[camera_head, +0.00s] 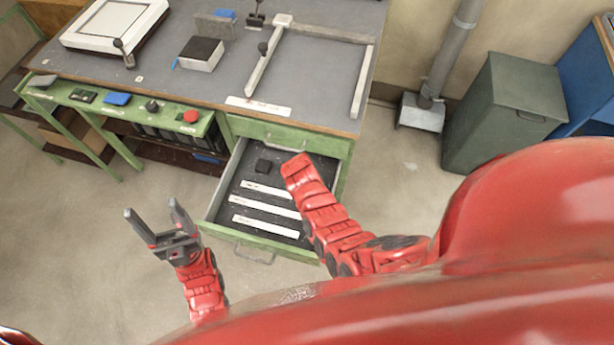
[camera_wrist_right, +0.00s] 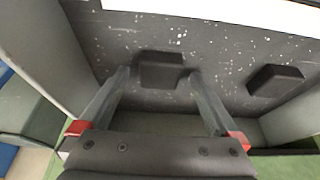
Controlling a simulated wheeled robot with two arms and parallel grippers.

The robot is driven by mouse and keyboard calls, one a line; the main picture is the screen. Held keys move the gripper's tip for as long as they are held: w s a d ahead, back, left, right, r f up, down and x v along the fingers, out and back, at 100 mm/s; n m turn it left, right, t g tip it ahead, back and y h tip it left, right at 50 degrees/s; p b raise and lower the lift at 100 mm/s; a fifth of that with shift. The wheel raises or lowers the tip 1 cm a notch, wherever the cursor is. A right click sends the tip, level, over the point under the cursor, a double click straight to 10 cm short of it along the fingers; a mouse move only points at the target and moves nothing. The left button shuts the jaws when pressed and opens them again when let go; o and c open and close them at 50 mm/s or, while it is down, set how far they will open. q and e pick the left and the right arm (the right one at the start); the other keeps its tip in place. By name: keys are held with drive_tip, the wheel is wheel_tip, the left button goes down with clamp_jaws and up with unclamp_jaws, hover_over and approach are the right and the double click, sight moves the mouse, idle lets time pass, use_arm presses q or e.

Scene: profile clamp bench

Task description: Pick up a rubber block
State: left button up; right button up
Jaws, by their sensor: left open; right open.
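Two dark rubber blocks lie on the speckled floor of the open drawer. In the right wrist view one block (camera_wrist_right: 162,70) is between the fingertips of my open right gripper (camera_wrist_right: 160,76), and I cannot tell if they touch it. The other block (camera_wrist_right: 275,79) lies to the right, outside the fingers. In the head view only one block (camera_head: 263,166) shows, at the back of the drawer (camera_head: 214,196); my right arm reaches in beside it and its gripper is hidden. My left gripper (camera_head: 151,207) is open and empty, left of the drawer, above the floor.
Several white strips (camera_head: 265,226) lie in the drawer. The bench top (camera_head: 320,100) above carries a metal frame (camera_head: 275,45), a black-topped block (camera_head: 201,53) and a white plate device (camera_head: 115,22). A green bin (camera_head: 505,110) stands right. The floor at lower left is clear.

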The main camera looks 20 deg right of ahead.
drive_tip(key=c, duration=1.5)
